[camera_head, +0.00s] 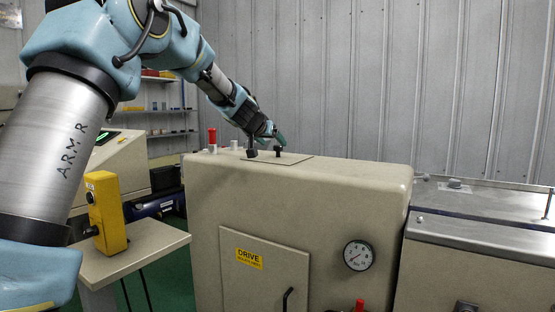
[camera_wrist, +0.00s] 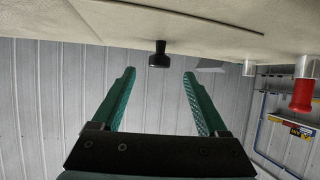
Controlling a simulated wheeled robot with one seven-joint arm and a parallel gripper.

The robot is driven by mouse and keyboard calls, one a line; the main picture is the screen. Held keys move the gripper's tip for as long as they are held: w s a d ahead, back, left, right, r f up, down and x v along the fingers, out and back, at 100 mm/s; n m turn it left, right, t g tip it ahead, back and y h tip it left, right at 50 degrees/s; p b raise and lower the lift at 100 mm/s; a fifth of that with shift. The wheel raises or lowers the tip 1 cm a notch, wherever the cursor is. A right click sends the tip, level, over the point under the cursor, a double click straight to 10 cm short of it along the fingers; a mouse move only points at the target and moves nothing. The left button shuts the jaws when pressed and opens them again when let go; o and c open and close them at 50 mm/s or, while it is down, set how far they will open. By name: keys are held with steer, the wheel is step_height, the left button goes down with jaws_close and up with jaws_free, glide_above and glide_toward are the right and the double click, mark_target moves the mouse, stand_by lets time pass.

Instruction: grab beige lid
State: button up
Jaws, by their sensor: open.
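The beige lid (camera_head: 293,159) is a thin flat plate lying on top of the beige machine, with a black knob (camera_head: 278,152) standing on it. In the wrist view, the lid (camera_wrist: 135,24) appears upside down along the top, and the knob (camera_wrist: 159,56) points downward. My gripper (camera_wrist: 158,73) is open, with two green fingers spread. The knob appears between and just beyond the fingertips, with no visible contact. In the head view, my gripper (camera_head: 280,138) hangs just above the lid by the knob; the fingers are small and partly hidden there.
A red-topped post (camera_head: 212,139) and a grey cylinder (camera_head: 234,145) stand left of the lid. They also show at the right of the wrist view, where the red part (camera_wrist: 303,96) is clear. A corrugated wall (camera_head: 380,80) is behind. The machine top right of the lid is clear.

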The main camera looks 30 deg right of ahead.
mark_target(277, 146)
steer(key=shift+p+x, duration=1.25)
steer(key=shift+x, duration=2.15)
steer(key=shift+r, duration=0.1)
jaws_close()
steer(key=shift+r, duration=0.1)
